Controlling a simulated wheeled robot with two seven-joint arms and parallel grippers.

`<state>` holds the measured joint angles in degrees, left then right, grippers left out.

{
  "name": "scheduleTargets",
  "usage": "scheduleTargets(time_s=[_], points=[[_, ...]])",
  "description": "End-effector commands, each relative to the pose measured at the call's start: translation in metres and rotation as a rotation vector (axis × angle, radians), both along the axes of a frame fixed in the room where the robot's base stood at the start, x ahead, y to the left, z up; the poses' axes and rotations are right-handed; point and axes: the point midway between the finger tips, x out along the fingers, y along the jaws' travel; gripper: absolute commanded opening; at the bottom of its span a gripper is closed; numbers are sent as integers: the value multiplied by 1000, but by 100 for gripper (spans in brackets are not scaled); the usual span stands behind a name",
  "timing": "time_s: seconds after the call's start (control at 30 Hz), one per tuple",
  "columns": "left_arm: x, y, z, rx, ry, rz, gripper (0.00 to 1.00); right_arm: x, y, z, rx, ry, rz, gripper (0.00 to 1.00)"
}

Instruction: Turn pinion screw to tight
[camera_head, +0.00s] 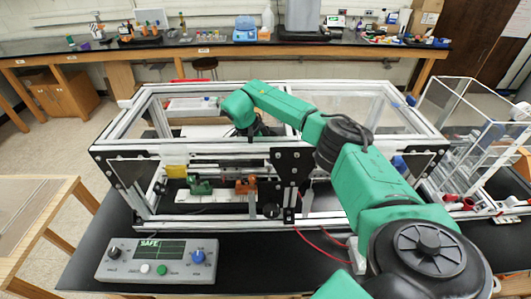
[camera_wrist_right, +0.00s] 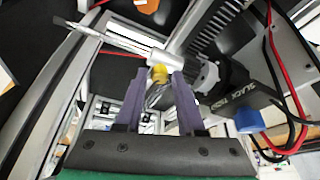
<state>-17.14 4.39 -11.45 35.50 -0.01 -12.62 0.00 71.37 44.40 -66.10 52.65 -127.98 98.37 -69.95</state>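My right arm (camera_head: 345,145) is green and reaches in from the lower right over the extrusion frame (camera_head: 120,150). Its gripper end is inside the frame and hidden in the head view. In the right wrist view, the two purple fingers of my right gripper (camera_wrist_right: 159,75) stand apart, with a yellow piece (camera_wrist_right: 158,72) between their tips. I cannot tell whether they press on it. A silver cylinder with a long thin shaft (camera_wrist_right: 125,43) lies just beyond the fingertips. I cannot identify the pinion screw for sure. My left gripper is not in view.
A black motor-like part with lettering (camera_wrist_right: 235,92), a blue cap (camera_wrist_right: 250,120) and red and black cables (camera_wrist_right: 285,100) lie right of the fingers. A control box (camera_head: 158,262) stands before the frame. A clear acrylic box (camera_head: 462,125) stands at the right.

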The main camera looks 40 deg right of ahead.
Motion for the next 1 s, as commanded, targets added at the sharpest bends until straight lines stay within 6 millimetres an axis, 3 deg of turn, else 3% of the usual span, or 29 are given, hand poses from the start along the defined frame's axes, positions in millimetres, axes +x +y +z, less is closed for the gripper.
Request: scheduleTargets(time_s=[0.03,0.07,0.1,0.57,1.0], points=[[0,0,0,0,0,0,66,0,0,0,0,0,0,14],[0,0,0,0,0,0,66,0,0,0,0,0,0,3],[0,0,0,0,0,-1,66,0,0,0,0,0,0,0],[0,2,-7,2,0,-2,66,1,-1,0,0,-1,-79,0],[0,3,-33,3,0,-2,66,5,-3,-2,0,-1,-400,0]])
